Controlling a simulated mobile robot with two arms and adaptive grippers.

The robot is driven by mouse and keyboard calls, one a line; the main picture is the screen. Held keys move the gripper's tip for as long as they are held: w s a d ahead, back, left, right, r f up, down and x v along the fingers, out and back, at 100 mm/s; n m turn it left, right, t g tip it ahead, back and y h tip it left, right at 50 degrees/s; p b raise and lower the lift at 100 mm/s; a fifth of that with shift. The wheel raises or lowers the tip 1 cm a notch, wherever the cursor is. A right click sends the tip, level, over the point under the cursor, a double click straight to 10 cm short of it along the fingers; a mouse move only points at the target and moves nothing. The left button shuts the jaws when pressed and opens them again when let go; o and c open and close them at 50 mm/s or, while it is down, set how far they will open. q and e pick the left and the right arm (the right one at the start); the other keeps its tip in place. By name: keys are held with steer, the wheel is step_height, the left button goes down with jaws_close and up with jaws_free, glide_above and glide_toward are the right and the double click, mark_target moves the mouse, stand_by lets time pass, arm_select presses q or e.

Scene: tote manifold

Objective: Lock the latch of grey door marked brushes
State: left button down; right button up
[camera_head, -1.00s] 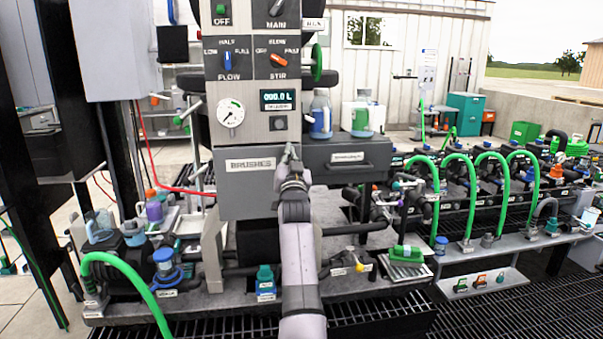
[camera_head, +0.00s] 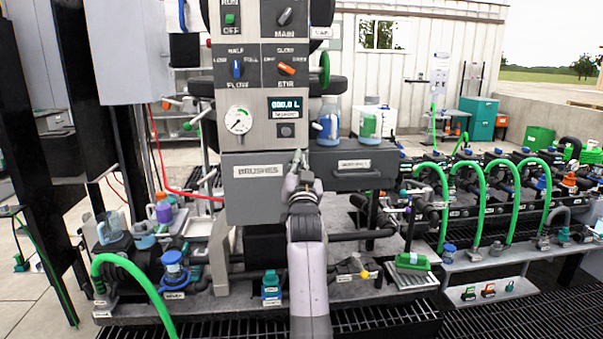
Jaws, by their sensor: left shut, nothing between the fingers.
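The grey door marked BRUSHES (camera_head: 258,192) is the flat panel below the gauge and the digital display. It looks closed, flush with the cabinet front. My left gripper (camera_head: 297,158) is shut and empty, with its fingertips at the door's upper right edge. Its arm comes up from the bottom of the picture and covers the door's right side. The latch is hidden behind the gripper or too small to make out. I cannot tell whether the fingertips touch it. My right gripper is not in view.
A dark drawer (camera_head: 353,181) with a label and handle juts out right of the door, with bottles (camera_head: 329,126) on top. Above the door are a gauge (camera_head: 238,120) and knobs. A green hose (camera_head: 135,272) curves at lower left. A green brush (camera_head: 412,262) lies at right.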

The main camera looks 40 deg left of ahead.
arm_select(q)
steer(key=v, duration=0.3)
steer(key=shift+s+d, duration=0.2)
steer(key=shift+d, duration=0.05)
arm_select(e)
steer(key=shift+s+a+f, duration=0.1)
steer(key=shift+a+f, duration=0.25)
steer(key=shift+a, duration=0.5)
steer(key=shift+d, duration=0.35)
